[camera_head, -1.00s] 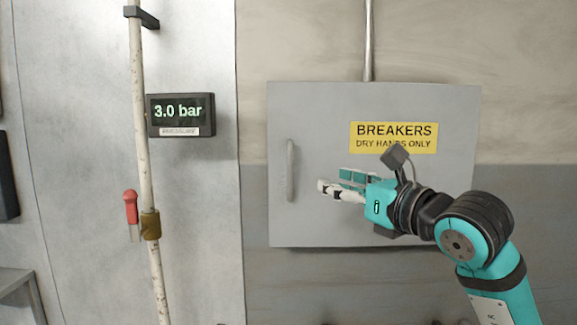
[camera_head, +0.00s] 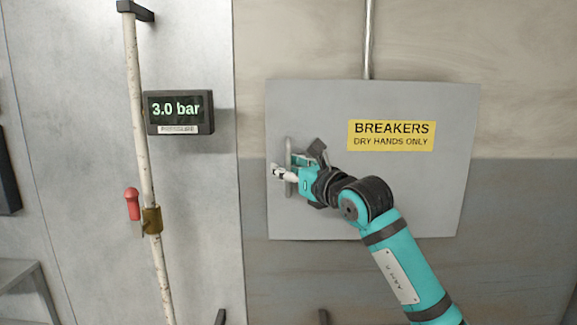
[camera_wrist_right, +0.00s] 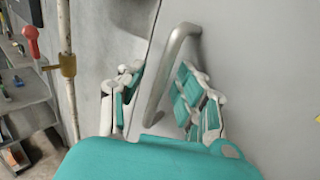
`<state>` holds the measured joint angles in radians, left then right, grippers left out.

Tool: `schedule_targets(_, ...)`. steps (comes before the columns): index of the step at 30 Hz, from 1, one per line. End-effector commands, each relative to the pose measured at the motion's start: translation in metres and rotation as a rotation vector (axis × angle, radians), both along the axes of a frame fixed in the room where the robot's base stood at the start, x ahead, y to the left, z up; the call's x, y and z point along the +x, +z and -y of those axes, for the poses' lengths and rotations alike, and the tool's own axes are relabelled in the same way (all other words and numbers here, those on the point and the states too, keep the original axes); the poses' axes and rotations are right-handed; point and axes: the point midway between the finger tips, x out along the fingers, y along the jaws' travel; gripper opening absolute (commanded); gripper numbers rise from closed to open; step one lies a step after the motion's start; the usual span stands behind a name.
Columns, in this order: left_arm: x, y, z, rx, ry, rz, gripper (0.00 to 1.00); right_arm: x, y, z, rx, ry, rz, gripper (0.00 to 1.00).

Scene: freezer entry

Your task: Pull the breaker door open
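The breaker door (camera_head: 400,190) is a grey panel with a yellow BREAKERS sign (camera_head: 391,136); it looks closed. Its upright bar handle (camera_head: 289,147) is near the left edge. My right gripper (camera_head: 281,173) is at the handle and hides part of it in the head view. In the right wrist view the handle (camera_wrist_right: 166,75) runs between the two spread fingers of my right gripper (camera_wrist_right: 160,98), with visible gaps on both sides. The breaker door (camera_wrist_right: 250,60) fills the right of that view. My left gripper is not in view.
A shelf (camera_wrist_right: 25,95) with small items stands at the far left.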

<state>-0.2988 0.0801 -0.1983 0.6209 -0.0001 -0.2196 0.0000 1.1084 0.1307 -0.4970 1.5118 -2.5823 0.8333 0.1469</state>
Motion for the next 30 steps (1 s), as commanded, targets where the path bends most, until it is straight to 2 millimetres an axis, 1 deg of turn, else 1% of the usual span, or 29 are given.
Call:
schedule_targets(3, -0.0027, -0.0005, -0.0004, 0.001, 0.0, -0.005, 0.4, -0.0003, 0.0001, -0.0001, 0.001, 0.0, 0.001, 0.34)
schedule_targets(4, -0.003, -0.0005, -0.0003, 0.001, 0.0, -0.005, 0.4, -0.0003, 0.0001, -0.0001, 0.001, 0.0, 0.001, 0.33)
schedule_targets(9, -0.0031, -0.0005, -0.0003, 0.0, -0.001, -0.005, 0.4, -0.0004, 0.0001, 0.0001, 0.001, 0.0, 0.001, 0.11)
schedule_targets(12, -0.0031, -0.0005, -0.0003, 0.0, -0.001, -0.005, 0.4, -0.0004, 0.0002, 0.0001, 0.001, 0.0, -0.001, 0.0)
schedule_targets(26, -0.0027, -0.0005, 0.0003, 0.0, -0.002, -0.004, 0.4, -0.0004, 0.0002, 0.0004, 0.001, 0.0, 0.0, 0.0)
schedule_targets(30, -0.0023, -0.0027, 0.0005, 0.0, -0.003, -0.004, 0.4, -0.0044, -0.0003, 0.0016, 0.001, 0.009, 0.002, 0.0)
